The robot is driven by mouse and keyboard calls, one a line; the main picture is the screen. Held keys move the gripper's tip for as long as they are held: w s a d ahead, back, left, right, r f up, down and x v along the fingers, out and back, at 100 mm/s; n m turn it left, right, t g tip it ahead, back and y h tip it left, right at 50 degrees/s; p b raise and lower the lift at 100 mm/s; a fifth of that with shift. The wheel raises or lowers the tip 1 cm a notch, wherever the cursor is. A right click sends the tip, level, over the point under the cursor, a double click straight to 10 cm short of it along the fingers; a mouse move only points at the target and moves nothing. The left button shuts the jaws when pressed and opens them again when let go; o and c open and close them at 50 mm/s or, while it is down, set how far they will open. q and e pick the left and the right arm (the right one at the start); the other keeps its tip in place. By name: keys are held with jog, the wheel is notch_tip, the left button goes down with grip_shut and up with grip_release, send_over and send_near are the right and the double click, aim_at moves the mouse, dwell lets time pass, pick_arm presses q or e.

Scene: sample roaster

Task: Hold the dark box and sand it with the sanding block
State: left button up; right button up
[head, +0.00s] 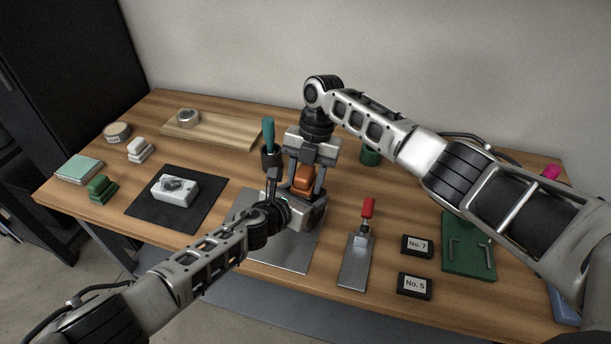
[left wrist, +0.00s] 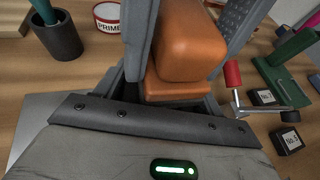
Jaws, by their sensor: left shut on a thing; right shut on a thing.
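The orange block also fills the middle of the left wrist view (left wrist: 186,45). My left gripper (head: 283,197) is directly below and in front, above the metal plate (head: 283,252). It is shut. I cannot see whether block and box touch.
A dark cup (head: 271,157) with a teal-handled tool stands just behind the grippers. To the left are a black mat (head: 150,212) with a pale box, and green (head: 101,188) and white (head: 140,150) blocks.

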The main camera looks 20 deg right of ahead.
jog(key=shift+f, duration=0.6)
dwell(0.5)
pick_arm(q)
jog(key=shift+r, duration=0.1)
